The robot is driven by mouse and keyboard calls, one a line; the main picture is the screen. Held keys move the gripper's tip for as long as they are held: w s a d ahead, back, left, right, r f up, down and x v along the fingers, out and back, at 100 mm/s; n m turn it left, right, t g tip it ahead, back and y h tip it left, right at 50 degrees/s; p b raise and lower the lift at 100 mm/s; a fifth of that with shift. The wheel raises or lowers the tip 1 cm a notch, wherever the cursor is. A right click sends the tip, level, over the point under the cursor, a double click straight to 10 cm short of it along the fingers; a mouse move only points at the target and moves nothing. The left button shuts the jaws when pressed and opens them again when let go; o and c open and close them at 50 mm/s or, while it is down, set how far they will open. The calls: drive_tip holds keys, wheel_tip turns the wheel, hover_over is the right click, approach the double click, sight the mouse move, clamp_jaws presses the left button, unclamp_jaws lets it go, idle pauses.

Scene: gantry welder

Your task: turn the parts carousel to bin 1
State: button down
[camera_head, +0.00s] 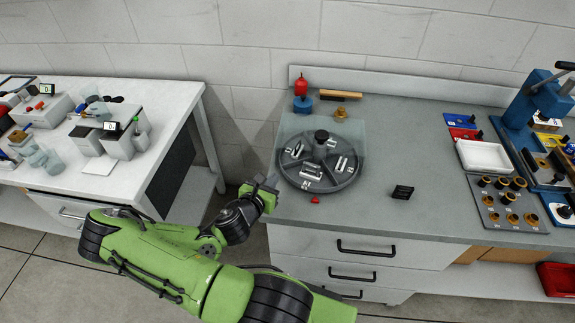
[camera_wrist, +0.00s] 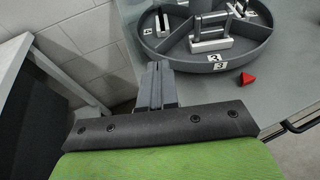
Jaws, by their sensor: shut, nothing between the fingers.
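The parts carousel (camera_head: 322,190) is a round dark grey tray with divided bins, metal parts and a black centre knob (camera_head: 321,136). It stands at the left end of the grey bench, partly behind a clear panel. A red triangular pointer (camera_head: 315,200) lies in front of its rim. In the wrist view, the carousel (camera_wrist: 185,63) shows number labels 2 and 3 (camera_wrist: 220,66), with 3 nearer the pointer (camera_wrist: 248,79). My gripper (camera_head: 266,185) is shut and empty, just left of the carousel rim; its fingers (camera_wrist: 156,82) also show. I cannot tell if they touch it.
A small black sign (camera_head: 402,192) stands right of the carousel. A red-and-blue bottle (camera_head: 301,88), a brush (camera_head: 340,95) and a brass piece (camera_head: 340,114) are behind it. A white tray (camera_head: 485,156) and a cup rack (camera_head: 505,205) are farther right.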

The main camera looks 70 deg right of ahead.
sight(287, 159)
drive_tip(key=x, duration=0.4)
drive_tip(key=p+x, duration=0.1)
drive_tip(key=x, duration=0.2)
drive_tip(key=r+x, duration=0.1)
drive_tip(key=x, duration=0.3)
drive_tip(key=shift+s+d+f+p, duration=0.1)
drive_tip(key=shift+d+p, duration=0.25)
drive_tip(key=shift+d, duration=0.1)
drive_tip(key=shift+w+d+m+g+p, duration=0.45)
drive_tip(key=shift+d+m+g+p, duration=0.35)
drive_tip(key=shift+g, duration=0.2)
drive_tip(key=shift+w+d, duration=0.15)
drive_tip(key=shift+d, duration=0.35)
drive_tip(key=shift+w+a, duration=0.1)
